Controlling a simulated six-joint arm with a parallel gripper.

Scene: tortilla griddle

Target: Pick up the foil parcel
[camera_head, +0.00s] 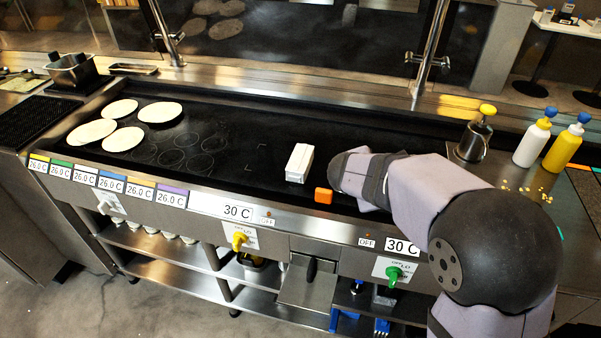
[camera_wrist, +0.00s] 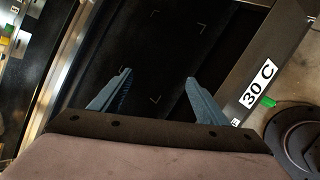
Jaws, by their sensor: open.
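A pale, silvery-white block (camera_head: 299,163), which looks like the foil parcel, lies on the dark griddle (camera_head: 225,165) in the head view, just left of my arm's end. I do not make it out in the wrist view. My gripper (camera_wrist: 158,76) is open in the wrist view, its two blue-grey fingers apart with only dark griddle surface and pale corner marks between and beyond them. In the head view, my arm's end sits low over the griddle, right of the block, and its fingers cannot be made out.
An orange block (camera_head: 323,195) lies near the griddle's front edge, close to the pale block. Several tortillas (camera_head: 95,131) lie at the left. A metal pot with a yellow top (camera_head: 474,140) and two bottles (camera_head: 535,138) stand right. The griddle's middle left is clear.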

